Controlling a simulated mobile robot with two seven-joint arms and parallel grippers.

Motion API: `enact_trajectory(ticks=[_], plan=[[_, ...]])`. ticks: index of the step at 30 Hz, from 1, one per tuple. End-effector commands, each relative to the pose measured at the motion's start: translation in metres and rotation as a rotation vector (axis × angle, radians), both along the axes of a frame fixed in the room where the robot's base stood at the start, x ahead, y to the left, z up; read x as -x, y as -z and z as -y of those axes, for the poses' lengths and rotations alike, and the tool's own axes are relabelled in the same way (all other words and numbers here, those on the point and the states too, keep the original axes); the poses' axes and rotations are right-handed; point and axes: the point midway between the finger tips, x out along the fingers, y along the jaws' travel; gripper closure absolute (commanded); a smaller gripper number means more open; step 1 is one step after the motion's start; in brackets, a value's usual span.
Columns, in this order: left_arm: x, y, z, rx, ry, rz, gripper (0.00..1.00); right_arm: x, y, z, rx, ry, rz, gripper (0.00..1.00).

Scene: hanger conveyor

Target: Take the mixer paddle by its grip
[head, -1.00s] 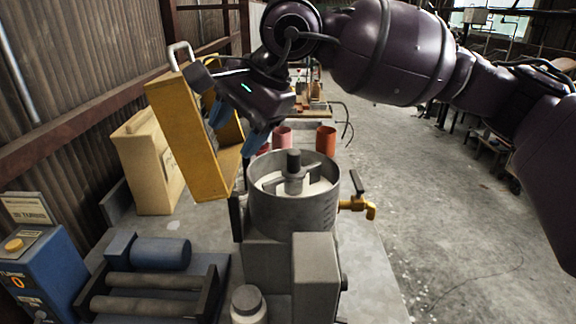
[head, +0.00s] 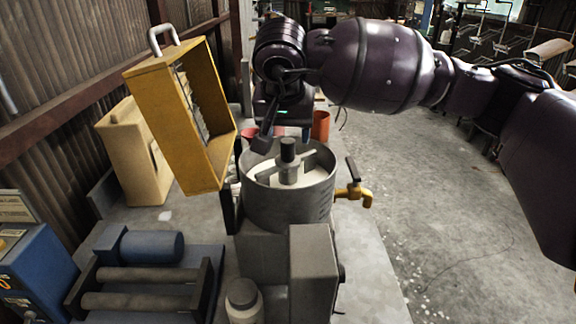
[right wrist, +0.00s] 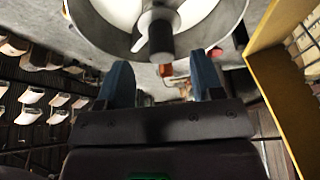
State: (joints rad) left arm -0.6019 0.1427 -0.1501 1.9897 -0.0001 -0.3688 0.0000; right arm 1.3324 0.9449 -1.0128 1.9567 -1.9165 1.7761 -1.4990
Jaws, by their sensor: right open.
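The mixer paddle (head: 290,172) stands in the round grey mixing drum (head: 290,207), its dark cylindrical grip (head: 288,149) pointing up from the hub above pale contents. My right gripper (head: 279,133) is open and empty, just behind and above the grip in the head view. One dark finger shows left of the grip; the other is hard to make out. In the right wrist view, the two blue fingers (right wrist: 162,80) are spread apart, and the grip (right wrist: 160,40) lies between their lines, beyond the tips. I see no contact. My left gripper is out of view.
A yellow open box-like cover (head: 165,120) with a handle stands tilted left of the drum. A brass tap (head: 356,197) sticks out on the drum's right. A blue-motored roller unit (head: 150,245) and a lidded jar (head: 243,300) are in front. An orange-red cup (head: 320,126) stands behind.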

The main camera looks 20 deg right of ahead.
Motion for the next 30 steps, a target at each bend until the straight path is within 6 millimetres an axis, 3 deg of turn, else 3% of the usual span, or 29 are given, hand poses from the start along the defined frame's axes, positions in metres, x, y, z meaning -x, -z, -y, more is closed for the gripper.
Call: enact_trajectory(ticks=[5,15,24,30], plan=[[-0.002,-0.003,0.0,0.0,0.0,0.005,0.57,-0.004,0.009,0.002,0.0,0.0,-0.002,0.39],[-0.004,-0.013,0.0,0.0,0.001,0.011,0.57,-0.02,0.046,0.008,-0.001,-0.001,-0.002,0.39],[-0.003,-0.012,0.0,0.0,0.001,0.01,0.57,-0.021,0.05,0.009,-0.002,-0.002,0.0,0.39],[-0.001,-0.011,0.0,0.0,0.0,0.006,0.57,-0.021,0.05,0.009,-0.002,-0.002,0.0,0.68]])
